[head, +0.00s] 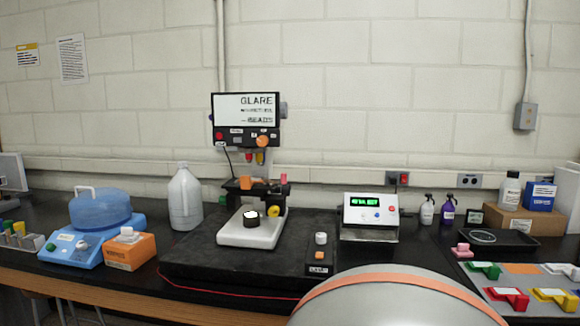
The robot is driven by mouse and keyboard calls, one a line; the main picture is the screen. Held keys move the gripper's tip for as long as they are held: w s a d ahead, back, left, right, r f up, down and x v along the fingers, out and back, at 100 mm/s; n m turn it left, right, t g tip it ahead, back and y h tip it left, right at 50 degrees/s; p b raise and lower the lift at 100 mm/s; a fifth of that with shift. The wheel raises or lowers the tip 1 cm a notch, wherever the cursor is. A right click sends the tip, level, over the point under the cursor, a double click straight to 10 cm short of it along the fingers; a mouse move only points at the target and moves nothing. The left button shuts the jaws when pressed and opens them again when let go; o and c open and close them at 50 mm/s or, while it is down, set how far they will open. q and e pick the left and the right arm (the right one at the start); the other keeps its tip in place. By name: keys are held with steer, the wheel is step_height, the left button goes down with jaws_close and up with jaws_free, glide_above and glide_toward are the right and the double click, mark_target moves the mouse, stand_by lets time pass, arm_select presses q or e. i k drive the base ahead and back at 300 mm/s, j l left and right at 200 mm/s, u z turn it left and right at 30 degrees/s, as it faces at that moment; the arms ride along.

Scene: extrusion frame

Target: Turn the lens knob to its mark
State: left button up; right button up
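Below is a white base (250,233) with a dark round part topped in white (252,215). A small black box (320,257) at the right carries a white knob (321,239) and an orange one. I cannot tell which knob is the lens knob, nor see its mark. Neither gripper is in view.
A meter with a green display (370,210) stands to the right. A white jug (185,198), a blue container (100,207) and an orange box (130,250) stand left. Bottles, a black tray (497,238) and coloured blocks fill the right. A red cord (225,291) runs along the front.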

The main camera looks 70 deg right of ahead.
mark_target(262, 140)
steer(key=z, duration=2)
steer(key=i+j, duration=0.1)
steer(key=j, duration=0.2)
steer(key=i+j, duration=0.15)
steer(key=j, duration=0.15)
steer(key=i+j+z, duration=0.1)
steer(key=j, duration=0.2)
